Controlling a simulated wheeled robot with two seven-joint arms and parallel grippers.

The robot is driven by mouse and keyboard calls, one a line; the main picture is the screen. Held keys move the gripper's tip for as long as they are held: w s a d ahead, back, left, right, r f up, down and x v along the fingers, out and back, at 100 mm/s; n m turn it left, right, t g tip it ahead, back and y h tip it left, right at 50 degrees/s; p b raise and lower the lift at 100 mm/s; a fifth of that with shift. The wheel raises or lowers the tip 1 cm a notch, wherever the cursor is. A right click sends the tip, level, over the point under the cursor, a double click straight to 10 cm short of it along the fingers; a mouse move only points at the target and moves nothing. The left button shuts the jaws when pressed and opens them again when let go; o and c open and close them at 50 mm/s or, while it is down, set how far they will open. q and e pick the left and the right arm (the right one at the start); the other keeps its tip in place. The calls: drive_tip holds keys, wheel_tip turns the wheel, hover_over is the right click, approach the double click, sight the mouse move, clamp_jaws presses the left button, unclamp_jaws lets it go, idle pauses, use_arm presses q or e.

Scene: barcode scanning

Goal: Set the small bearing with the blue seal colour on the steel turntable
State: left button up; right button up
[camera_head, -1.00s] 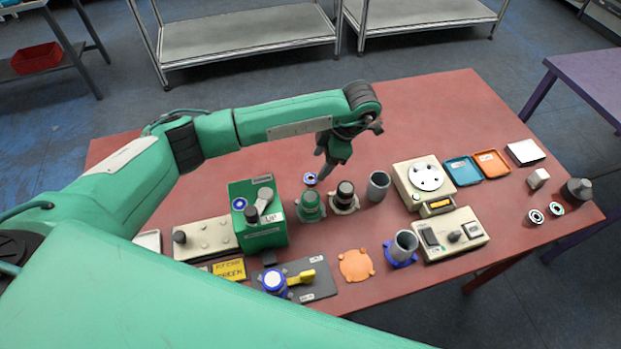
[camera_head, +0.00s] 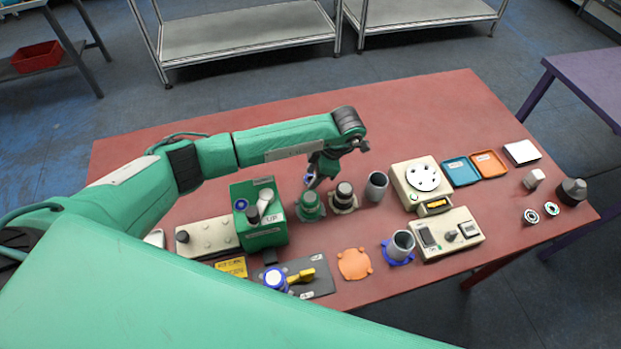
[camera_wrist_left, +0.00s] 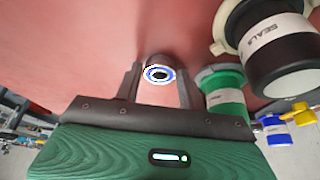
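A small bearing with a blue seal ring (camera_head: 308,179) lies on the table behind the green-based jar, partly hidden by my left gripper (camera_head: 313,184). In the left wrist view the bearing (camera_wrist_left: 158,74) shows between the two fingers of the left gripper (camera_wrist_left: 159,82). The fingers stand apart with a narrow gap on each side of it; contact is not visible. The steel turntable (camera_head: 424,178), a pale disc with holes on a cream base, stands right of centre and is empty. My right gripper is not in view.
The green-based jar (camera_head: 310,207) and a cream-based dark jar (camera_head: 344,197) stand close to the left gripper. Two other bearings (camera_head: 531,216) lie at the far right. The back of the table is clear.

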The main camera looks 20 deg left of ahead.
use_arm(q)
drive_tip(key=c, duration=0.6)
wheel_tip(320, 180, up, 20)
drive_tip(key=shift+b, duration=0.7)
